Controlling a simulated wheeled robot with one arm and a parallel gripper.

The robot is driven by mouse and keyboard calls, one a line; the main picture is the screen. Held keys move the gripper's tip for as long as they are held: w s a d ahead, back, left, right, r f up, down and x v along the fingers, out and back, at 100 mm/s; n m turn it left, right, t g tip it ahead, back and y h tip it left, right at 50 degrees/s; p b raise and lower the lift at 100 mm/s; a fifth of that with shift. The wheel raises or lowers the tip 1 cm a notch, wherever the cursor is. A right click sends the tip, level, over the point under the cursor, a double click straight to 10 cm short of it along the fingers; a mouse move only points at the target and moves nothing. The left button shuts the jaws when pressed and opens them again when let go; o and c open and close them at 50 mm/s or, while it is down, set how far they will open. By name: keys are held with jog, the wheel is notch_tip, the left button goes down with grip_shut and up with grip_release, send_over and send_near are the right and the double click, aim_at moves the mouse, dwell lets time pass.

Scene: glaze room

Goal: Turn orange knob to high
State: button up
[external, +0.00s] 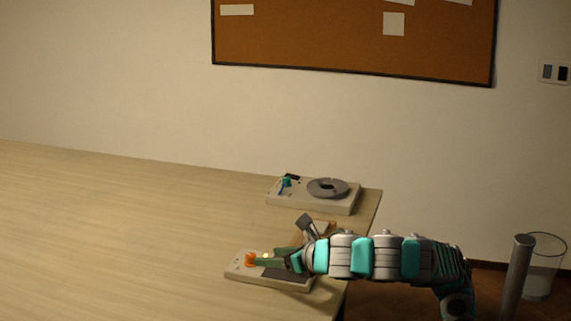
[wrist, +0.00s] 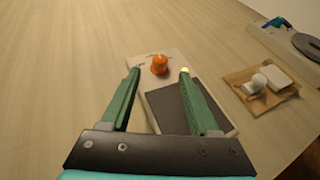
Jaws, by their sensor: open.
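The orange knob (wrist: 159,65) sits near the far end of a pale panel (wrist: 166,54) with a dark rectangular plate (wrist: 176,108). In the external view the knob (external: 250,259) is at the left end of the panel (external: 238,271), near the table's front right. My gripper (wrist: 160,71) is open, with its green fingers spread above the panel. The knob shows between and just beyond the fingertips in the wrist view. I cannot tell whether a finger touches it. A small pale yellow light spot (wrist: 184,70) shows at the right fingertip. The knob's setting marks are too small to read.
A second device with a grey round disc (external: 327,188) and a teal knob (external: 287,181) stands behind. A wooden tray (wrist: 236,77) with white items lies right of the panel in the wrist view. The table's left side is clear.

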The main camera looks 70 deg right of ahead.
jog(key=shift+s+a+r, duration=0.25)
jog(key=shift+s+a, duration=0.05)
jog(key=shift+s, duration=0.2)
